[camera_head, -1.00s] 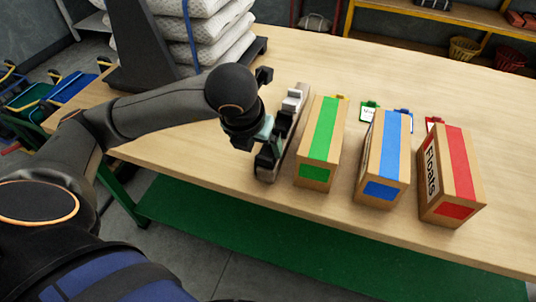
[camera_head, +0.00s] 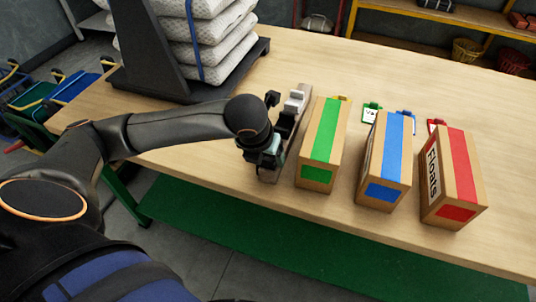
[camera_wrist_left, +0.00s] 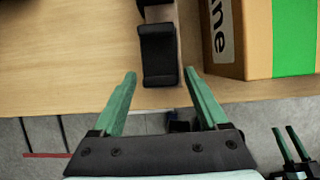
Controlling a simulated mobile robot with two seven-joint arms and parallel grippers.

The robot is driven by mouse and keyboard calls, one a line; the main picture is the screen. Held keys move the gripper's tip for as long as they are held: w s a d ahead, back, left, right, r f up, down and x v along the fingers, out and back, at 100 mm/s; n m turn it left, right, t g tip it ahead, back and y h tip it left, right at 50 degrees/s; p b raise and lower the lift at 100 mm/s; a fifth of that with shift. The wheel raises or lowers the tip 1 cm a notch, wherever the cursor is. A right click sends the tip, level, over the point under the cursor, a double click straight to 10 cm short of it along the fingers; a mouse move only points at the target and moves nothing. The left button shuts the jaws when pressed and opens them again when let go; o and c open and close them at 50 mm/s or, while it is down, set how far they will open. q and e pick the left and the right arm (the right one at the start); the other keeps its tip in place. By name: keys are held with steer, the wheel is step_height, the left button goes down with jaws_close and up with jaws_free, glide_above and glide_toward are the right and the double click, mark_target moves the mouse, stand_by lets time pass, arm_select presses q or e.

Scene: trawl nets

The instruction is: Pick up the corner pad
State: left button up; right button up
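A black corner pad (camera_wrist_left: 158,55) lies on a narrow wooden strip near the table's front edge, in the left wrist view. I take this block to be the corner pad; my gripper mostly hides it in the head view. My left gripper (camera_wrist_left: 160,73) is open, its two green fingers on either side of the pad's near end, with nothing visibly gripped. In the head view my left gripper (camera_head: 267,155) is over the strip's front end. My right gripper (camera_wrist_left: 283,130) appears small and low at the right of the wrist view, fingers apart.
More black and pale pieces sit on the wooden strip (camera_head: 269,178). Close to its right stands a green-striped box (camera_head: 323,143), then a blue-striped box (camera_head: 385,160) and a red-striped Floats box (camera_head: 453,180). Stacked white sacks (camera_head: 215,45) stand at the back left.

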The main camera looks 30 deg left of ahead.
arm_select(q)
jaws_close()
stand_by(0.4)
steer(key=shift+r, duration=0.1)
